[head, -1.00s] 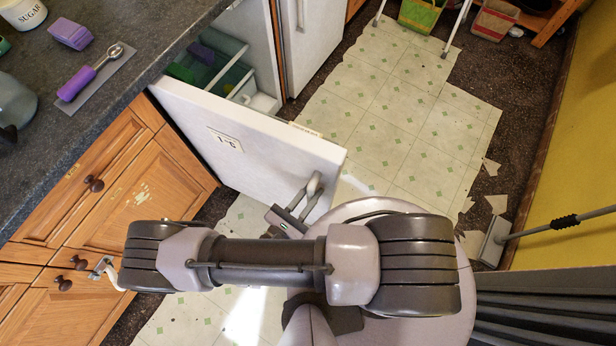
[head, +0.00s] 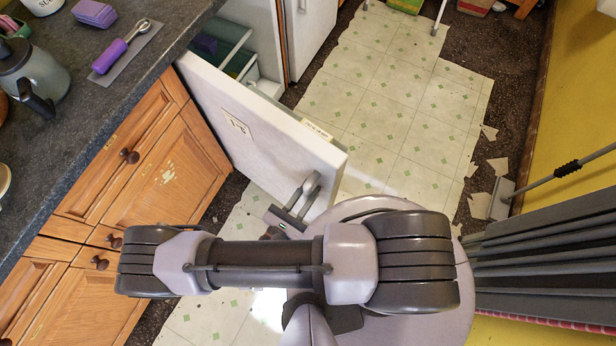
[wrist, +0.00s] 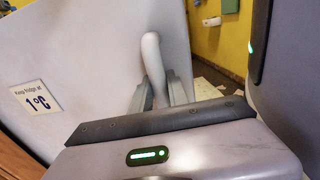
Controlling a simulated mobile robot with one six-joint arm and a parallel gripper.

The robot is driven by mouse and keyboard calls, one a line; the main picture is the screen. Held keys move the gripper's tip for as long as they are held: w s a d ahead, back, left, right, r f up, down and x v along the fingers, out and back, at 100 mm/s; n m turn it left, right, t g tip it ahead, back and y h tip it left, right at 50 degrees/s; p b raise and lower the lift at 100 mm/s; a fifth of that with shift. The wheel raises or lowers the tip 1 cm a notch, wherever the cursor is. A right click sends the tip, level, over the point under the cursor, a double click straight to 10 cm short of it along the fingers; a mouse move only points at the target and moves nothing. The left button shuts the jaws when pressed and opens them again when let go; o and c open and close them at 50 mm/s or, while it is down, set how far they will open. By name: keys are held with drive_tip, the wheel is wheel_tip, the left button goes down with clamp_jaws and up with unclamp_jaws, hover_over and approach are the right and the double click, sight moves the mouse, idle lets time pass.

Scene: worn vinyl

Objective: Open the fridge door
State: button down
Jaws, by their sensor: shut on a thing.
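The white fridge door (head: 262,128) stands open, swung out from the fridge interior (head: 225,45) at the upper left. Its grey handle (head: 306,193) is near the door's free edge. My gripper (head: 290,217) is at the handle, partly hidden by my arm in the head view. In the wrist view the handle (wrist: 153,65) runs between the fingers of my gripper (wrist: 168,90), which are shut on it. The door (wrist: 100,50) with a "1°C" label (wrist: 36,99) fills the left of that view.
A dark counter (head: 100,110) over wooden cabinets (head: 160,185) lies to the left, with a kettle (head: 35,75) and a purple scoop (head: 112,52) on it. Tiled floor (head: 400,110) is clear beyond the door.

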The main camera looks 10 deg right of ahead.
idle(0.4)
drive_tip(key=c, duration=1.3)
unclamp_jaws()
drive_tip(key=shift+a, duration=0.1)
drive_tip(key=p+v, duration=0.1)
drive_tip(key=v, duration=1.6)
drive_tip(key=shift+s+p, duration=0.3)
drive_tip(key=shift+p, duration=0.1)
drive_tip(key=shift+r, duration=0.1)
